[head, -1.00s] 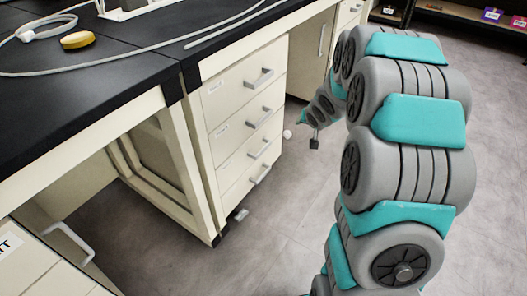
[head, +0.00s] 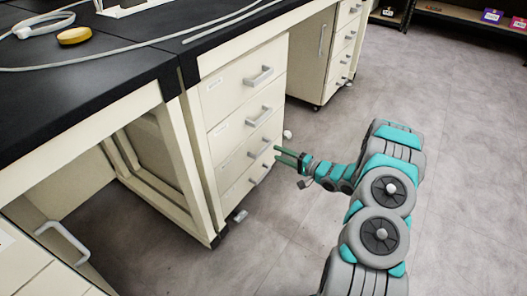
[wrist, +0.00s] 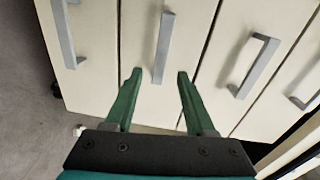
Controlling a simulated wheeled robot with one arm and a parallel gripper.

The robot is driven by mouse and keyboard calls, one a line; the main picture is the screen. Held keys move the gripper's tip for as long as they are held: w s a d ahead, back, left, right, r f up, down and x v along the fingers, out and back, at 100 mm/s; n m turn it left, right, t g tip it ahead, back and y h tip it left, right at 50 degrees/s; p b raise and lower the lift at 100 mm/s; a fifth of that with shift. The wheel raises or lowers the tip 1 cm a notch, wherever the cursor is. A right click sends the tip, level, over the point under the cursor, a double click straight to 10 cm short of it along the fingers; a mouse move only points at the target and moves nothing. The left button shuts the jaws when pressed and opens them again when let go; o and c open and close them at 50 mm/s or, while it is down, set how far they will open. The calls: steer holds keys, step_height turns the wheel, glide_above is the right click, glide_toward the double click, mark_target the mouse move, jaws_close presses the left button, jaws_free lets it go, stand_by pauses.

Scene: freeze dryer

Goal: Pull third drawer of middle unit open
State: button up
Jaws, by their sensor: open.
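The middle unit (head: 236,130) is a cream drawer unit under the black bench, with drawers stacked one above another and grey bar handles. All its drawers look shut. The third drawer's handle (head: 258,149) also shows in the wrist view (wrist: 164,47). My gripper (head: 278,155) is open and empty just in front of the third drawer. In the wrist view, the green fingers of my gripper (wrist: 160,75) lie on either side of the lower end of that handle. They look slightly short of it; contact cannot be confirmed.
The fourth drawer's handle (wrist: 65,32) and second drawer's handle (wrist: 249,66) flank the third in the wrist view. Another drawer unit (head: 345,50) stands farther back. A unit with a handle (head: 62,240) is at lower left. The grey floor (head: 440,130) to the right is open.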

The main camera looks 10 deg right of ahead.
mark_target(264, 151)
steer(key=shift+y, duration=0.5)
steer(key=shift+s+a+x, duration=0.15)
steer(key=shift+x, duration=1.05)
steer(key=shift+s+a+x, duration=0.15)
steer(key=shift+x, duration=1.05)
steer(key=shift+s+a+x, duration=0.1)
steer(key=shift+a+x, duration=0.05)
steer(key=shift+x, duration=1.05)
steer(key=shift+f, duration=0.2)
jaws_close()
